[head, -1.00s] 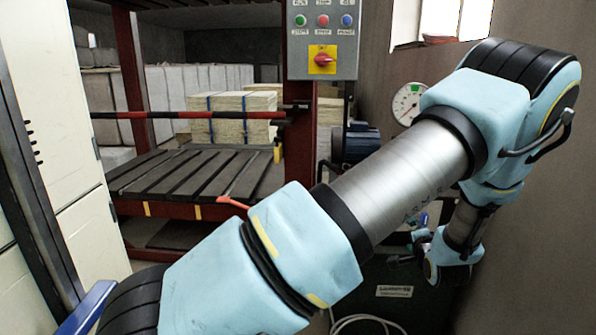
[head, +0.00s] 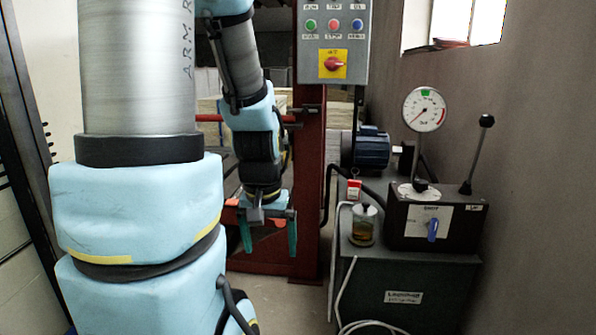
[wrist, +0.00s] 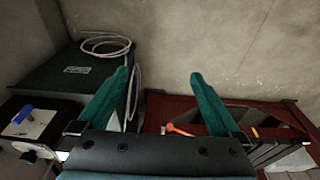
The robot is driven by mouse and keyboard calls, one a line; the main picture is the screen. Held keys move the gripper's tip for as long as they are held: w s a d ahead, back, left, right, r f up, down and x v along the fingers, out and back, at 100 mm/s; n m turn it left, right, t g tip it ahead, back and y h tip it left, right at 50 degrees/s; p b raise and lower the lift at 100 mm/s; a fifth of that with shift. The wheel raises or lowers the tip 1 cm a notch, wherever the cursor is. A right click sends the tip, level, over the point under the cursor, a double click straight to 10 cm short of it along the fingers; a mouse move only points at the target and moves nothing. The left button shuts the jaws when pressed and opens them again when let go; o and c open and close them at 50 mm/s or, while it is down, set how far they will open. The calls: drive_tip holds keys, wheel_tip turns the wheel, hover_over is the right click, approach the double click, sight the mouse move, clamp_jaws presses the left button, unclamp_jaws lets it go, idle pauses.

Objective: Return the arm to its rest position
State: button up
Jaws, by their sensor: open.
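My gripper (head: 268,236) hangs below my raised arm in the head view, left of centre, with its two green fingers pointing down. The fingers are wide apart and nothing is between them. In the wrist view my gripper (wrist: 160,85) also shows open and empty, with bare floor beyond the fingertips. No cloth shows in either view.
A dark hydraulic unit (head: 400,285) with a gauge (head: 424,108), a lever and a blue motor (head: 366,148) stands at the right. A red steel post (head: 308,190) carries a grey control box (head: 333,30). A white hose (wrist: 134,85) lies near the unit.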

wheel_tip(320, 180, up, 17)
drive_tip(key=s+a+p, duration=0.1)
drive_tip(key=p, duration=1.5)
drive_tip(key=shift+p, duration=0.4)
